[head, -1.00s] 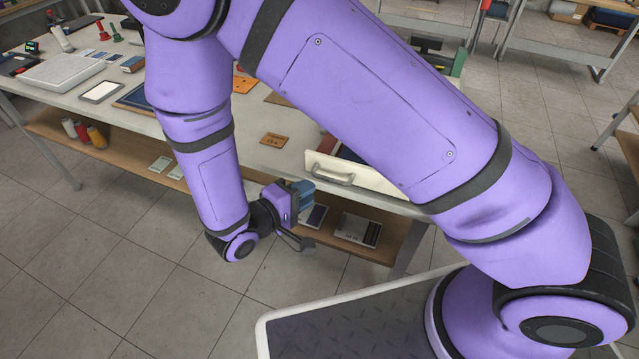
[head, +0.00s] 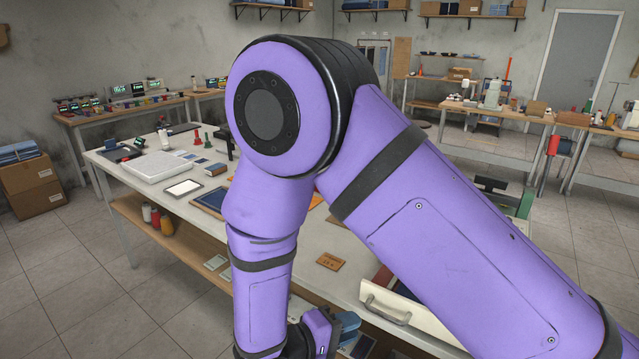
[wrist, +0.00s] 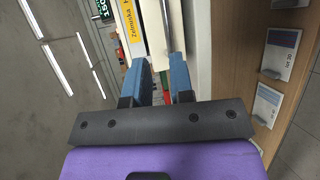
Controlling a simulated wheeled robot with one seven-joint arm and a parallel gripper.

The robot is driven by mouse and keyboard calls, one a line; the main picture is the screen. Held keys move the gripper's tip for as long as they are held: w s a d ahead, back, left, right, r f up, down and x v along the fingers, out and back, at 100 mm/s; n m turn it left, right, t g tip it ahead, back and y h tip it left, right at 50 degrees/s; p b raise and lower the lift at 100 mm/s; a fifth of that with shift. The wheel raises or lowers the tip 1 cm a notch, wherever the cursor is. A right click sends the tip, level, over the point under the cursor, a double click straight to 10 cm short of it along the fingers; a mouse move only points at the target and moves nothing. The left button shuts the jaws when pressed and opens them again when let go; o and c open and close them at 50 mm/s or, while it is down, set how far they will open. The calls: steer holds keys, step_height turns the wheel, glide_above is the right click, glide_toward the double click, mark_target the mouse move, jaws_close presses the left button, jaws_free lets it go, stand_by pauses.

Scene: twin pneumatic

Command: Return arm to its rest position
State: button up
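My purple arm reaches across the head view, bent at its elbow, with the forearm hanging in front of the workbench (head: 312,266). My gripper shows at the bottom of the head view, partly cut off by the frame's edge. In the wrist view my gripper (wrist: 161,68) has two blue fingers standing apart with a gap between them. Nothing is held in that gap. A cream drawer front with a handle (head: 404,311) sticks out of the bench, to the right of my gripper. Beyond the fingers the wrist view shows a yellow label (wrist: 130,25) and pale surfaces.
Cardboard boxes (head: 33,186) stand at the far left. The floor at the lower left is clear.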

steer(key=d+r+m+g+y, duration=0.35)
steer(key=d+r, duration=0.35)
steer(key=r, duration=0.3)
steer(key=d+r+m+g+y, duration=0.2)
steer(key=d+r+g, duration=0.3)
steer(key=d+r, duration=0.35)
steer(key=s+d+r+t+y, duration=0.3)
steer(key=s+d+r+y, duration=0.1)
steer(key=s+r, duration=0.2)
steer(key=s+d+r+m+t+y, duration=0.1)
steer(key=s+d+r+t+y, duration=0.2)
steer(key=s+r, duration=0.3)
steer(key=shift+s+d+r+y, duration=0.25)
steer(key=shift+d+r+y, duration=0.35)
steer(key=shift+r, duration=0.85)
steer(key=shift+d, duration=0.1)
steer(key=shift+c, duration=0.5)
